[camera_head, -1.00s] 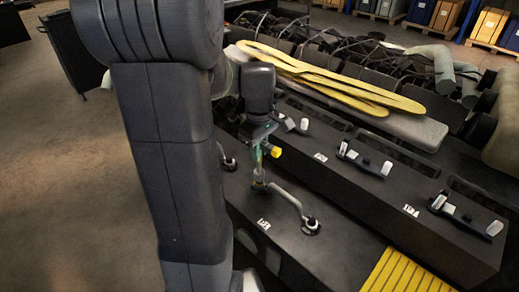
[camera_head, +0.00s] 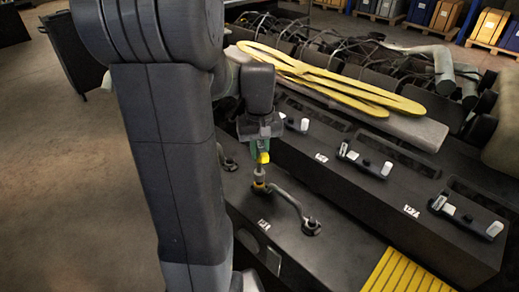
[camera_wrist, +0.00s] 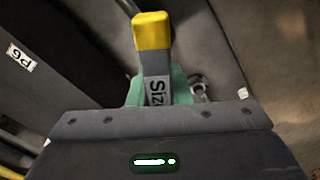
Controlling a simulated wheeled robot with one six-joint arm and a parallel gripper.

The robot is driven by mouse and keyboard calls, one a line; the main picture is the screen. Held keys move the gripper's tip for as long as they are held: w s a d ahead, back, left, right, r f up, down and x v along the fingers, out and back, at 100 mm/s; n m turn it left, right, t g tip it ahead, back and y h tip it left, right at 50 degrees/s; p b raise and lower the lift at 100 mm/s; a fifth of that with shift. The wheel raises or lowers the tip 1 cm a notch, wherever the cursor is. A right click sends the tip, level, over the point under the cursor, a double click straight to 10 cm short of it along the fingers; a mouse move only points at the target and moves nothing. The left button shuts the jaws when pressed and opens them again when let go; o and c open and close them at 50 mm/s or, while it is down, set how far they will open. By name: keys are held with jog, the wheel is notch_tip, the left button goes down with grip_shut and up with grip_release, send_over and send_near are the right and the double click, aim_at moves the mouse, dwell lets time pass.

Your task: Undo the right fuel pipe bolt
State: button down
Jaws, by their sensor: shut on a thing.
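My gripper (camera_head: 260,138) is shut on a tool with a yellow end (camera_head: 263,157). In the wrist view the tool's grey body (camera_wrist: 157,92), marked "Siz", sits between the green fingers (camera_wrist: 180,85), with its yellow end (camera_wrist: 152,32) pointing up the picture. The tool's lower end meets the bolt end (camera_head: 259,186) of a bent grey fuel pipe (camera_head: 287,198); its exact seating is too small to tell. The pipe's other bolt (camera_head: 311,226) is free, at the picture's lower right. Which bolt the task calls right is unclear.
The black engine block (camera_head: 320,255) carries further pipes and bolted parts (camera_head: 365,164) to the right. Yellow strips (camera_head: 340,80) lie on a grey cover behind. A yellow ribbed step (camera_head: 408,272) is at the front right. Open floor (camera_head: 60,190) lies left.

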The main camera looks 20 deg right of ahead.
jog(key=m, duration=1.2)
jog(key=shift+m, duration=0.4)
jog(key=m, duration=0.5)
jog(key=shift+m, duration=2.8)
